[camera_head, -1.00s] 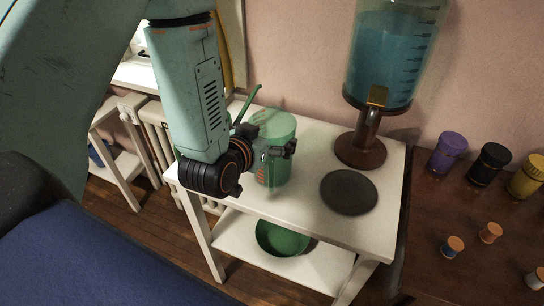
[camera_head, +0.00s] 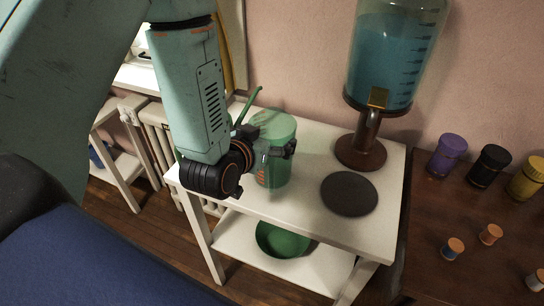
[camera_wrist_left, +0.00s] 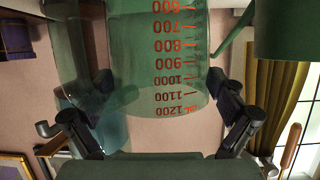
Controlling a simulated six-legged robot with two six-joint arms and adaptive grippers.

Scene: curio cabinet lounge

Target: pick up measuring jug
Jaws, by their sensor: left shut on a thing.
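The measuring jug (camera_head: 275,168) is a see-through green cylinder with red markings, upright at the white side table's left part. Whether its base touches the top is hard to tell. My left gripper (camera_head: 271,148) is shut on the jug's side, with one finger on either side of it. In the left wrist view the jug (camera_wrist_left: 160,55) fills the middle with its red scale, and the left gripper's fingers (camera_wrist_left: 160,95) flank it. My arm and wrist hide part of the jug's left side. My right gripper is not in view.
A dark green thing with a thin spout (camera_head: 247,105) stands close behind my wrist. The white table (camera_head: 300,205) also bears a dark round mat (camera_head: 349,193) and a tall blue dispenser (camera_head: 385,60). A green bowl (camera_head: 283,240) sits on the lower shelf. Lidded jars (camera_head: 447,153) stand right.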

